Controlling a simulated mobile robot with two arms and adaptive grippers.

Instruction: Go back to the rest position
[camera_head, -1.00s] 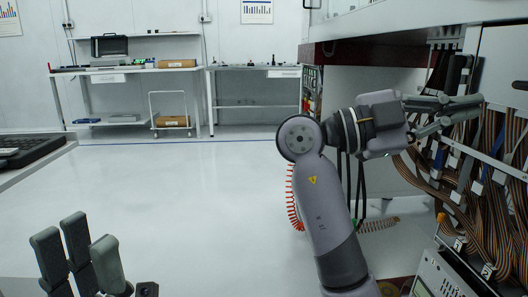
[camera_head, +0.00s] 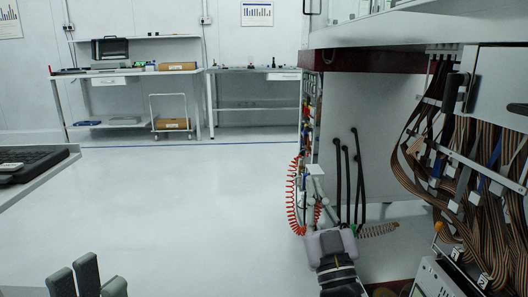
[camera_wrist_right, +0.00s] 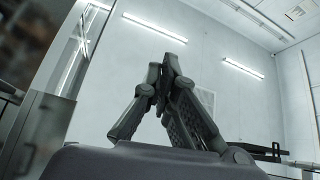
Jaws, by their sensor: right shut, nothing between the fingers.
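My right gripper (camera_head: 316,182) shows in the head view at lower centre, pointing up and away from me, in front of the cabinet's open side. It also shows in the right wrist view (camera_wrist_right: 165,75), where its dark fingers come together with nothing between them. My left gripper (camera_head: 88,272) is at the bottom left edge of the head view. Its grey fingers point up, stand apart and hold nothing visible; its base is cut off by the frame.
The test handler cabinet (camera_head: 485,65) with brown ribbon cables (camera_head: 480,160) fills the right side. Red coiled hose (camera_head: 294,205) and black hoses (camera_head: 358,180) hang near my right gripper. A side table with a keyboard (camera_head: 35,160) is at left. The middle floor is clear.

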